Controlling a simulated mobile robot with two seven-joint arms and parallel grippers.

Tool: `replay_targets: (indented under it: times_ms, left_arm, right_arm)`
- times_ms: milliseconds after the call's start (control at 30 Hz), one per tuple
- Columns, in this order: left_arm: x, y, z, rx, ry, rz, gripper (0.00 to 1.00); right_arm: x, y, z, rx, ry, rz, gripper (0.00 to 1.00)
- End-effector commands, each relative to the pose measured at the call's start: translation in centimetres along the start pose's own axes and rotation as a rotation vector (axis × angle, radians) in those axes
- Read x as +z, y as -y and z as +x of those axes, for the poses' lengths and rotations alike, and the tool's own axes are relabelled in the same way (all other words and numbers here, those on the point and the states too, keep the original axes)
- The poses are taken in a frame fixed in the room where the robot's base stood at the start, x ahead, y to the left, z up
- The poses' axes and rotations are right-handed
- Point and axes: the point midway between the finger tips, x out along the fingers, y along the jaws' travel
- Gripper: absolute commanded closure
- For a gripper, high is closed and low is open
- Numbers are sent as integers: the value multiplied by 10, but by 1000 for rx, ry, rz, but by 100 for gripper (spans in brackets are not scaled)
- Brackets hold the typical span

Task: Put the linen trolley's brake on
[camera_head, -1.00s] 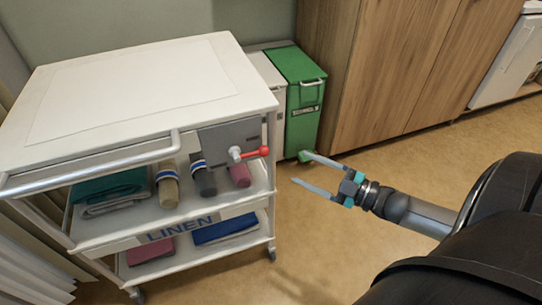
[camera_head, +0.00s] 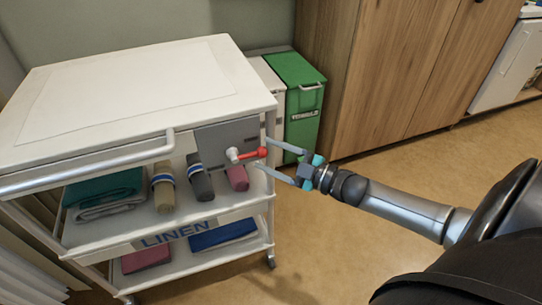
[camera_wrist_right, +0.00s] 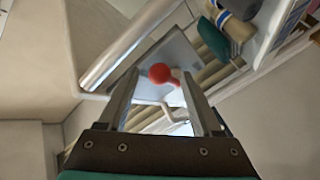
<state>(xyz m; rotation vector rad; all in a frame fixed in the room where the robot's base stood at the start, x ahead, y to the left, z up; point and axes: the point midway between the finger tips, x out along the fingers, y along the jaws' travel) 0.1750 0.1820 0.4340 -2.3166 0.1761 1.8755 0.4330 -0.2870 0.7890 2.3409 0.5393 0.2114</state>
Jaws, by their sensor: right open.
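The white linen trolley (camera_head: 135,85) stands at the left with a LINEN label on its shelf edge. A grey plate (camera_head: 222,134) on its right front carries the brake lever (camera_head: 248,154), a pale pivot with a red-ended handle pointing right. My right gripper (camera_head: 268,158) is open, its fingers reaching left on either side of the lever's red end. In the right wrist view, the red knob (camera_wrist_right: 159,73) shows between the two open fingers (camera_wrist_right: 160,95). Whether a finger touches it I cannot tell. My left gripper is out of view.
The trolley's push rail (camera_head: 90,165) runs along its front, left of the lever. Rolled and folded linen lies on the shelves. A green bin (camera_head: 300,95) and a wooden cabinet (camera_head: 390,75) stand behind. The floor (camera_head: 350,245) at front right is clear.

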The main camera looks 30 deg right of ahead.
Motion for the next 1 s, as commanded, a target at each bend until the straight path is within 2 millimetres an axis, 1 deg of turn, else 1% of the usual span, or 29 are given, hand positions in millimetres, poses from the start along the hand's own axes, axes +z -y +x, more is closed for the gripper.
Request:
replay_targets:
  times_ms: [167, 733, 767, 1000]
  left_arm:
    - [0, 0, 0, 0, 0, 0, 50]
    - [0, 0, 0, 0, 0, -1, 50]
    - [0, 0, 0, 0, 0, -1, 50]
    - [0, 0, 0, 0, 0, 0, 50]
  right_arm:
    - [0, 0, 0, 0, 0, 0, 35]
    - [0, 0, 0, 0, 0, 0, 99]
    - [0, 0, 0, 0, 0, 0, 100]
    - [0, 0, 0, -1, 0, 0, 100]
